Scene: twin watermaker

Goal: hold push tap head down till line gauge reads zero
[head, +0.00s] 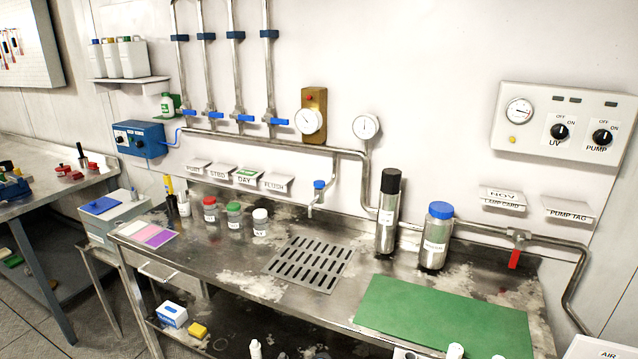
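The push tap has a blue head (319,185) on a short metal spout that comes from the wall pipe above the bench. Nothing touches the head. A round white gauge (366,127) sits on top of the pipe to the right of the tap. A second white gauge (309,121) is on a brass-coloured plate with a red button or lamp. No label shows which one is the line gauge, and both readings are too small to read. Neither of my grippers is in view.
A slotted drain grate (309,263) lies below the tap. Three small capped jars (234,216) stand left of it. A black-topped cylinder (388,212) and a blue-capped bottle (436,236) stand to the right. A green mat (440,316) covers the bench's front right.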

